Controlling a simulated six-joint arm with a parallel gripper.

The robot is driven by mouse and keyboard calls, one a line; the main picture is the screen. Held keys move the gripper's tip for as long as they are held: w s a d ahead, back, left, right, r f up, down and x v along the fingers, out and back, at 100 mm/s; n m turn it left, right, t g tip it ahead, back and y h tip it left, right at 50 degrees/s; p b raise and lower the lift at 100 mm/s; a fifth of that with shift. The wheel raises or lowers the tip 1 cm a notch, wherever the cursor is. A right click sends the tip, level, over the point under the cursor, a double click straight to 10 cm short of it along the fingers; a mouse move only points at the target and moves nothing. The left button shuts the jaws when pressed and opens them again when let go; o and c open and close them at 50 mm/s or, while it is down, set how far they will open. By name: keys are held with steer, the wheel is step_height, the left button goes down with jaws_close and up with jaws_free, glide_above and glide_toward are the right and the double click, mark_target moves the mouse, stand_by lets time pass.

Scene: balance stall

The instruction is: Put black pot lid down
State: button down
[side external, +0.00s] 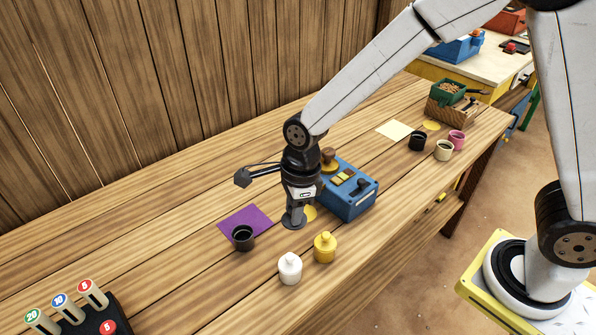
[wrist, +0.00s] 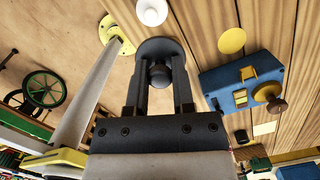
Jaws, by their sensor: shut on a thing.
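The black pot lid (side external: 293,221) is a dark round disc with a knob. My gripper (side external: 296,208) is shut on its knob and points down over the table. In the wrist view the lid (wrist: 160,48) lies across the fingertips, its knob between the two fingers. It is low over the wood; I cannot tell whether it touches. A black pot (side external: 243,239) stands open on a purple mat (side external: 238,215), left of the lid. A yellow round disc (side external: 310,213) lies on the table just right of the lid, partly hidden by my gripper.
A blue box (side external: 350,198) with a wooden knob stands close right of my gripper. A white lidded pot (side external: 290,269) and yellow lidded pot (side external: 325,248) stand in front. Black, cream and pink pots stand farther right. Bare wood (side external: 170,255) lies left of the mat.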

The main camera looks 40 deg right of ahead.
steer(key=s+d+f, duration=0.4)
steer(key=s+d, duration=0.3)
steer(key=d, duration=0.1)
glide_above(289, 239)
steer(key=s, duration=0.2)
steer(key=f, duration=0.8)
steer(key=shift+w+d+f, duration=0.1)
steer(key=shift+d+f, duration=0.2)
steer(key=shift+f, duration=0.1)
steer(key=shift+w+a+f, duration=0.1)
steer(key=shift+w+f, duration=0.4)
steer(key=shift+f, duration=0.1)
steer(key=shift+w+f, duration=0.2)
steer(key=shift+w, duration=0.05)
steer(key=shift+f, duration=1.55)
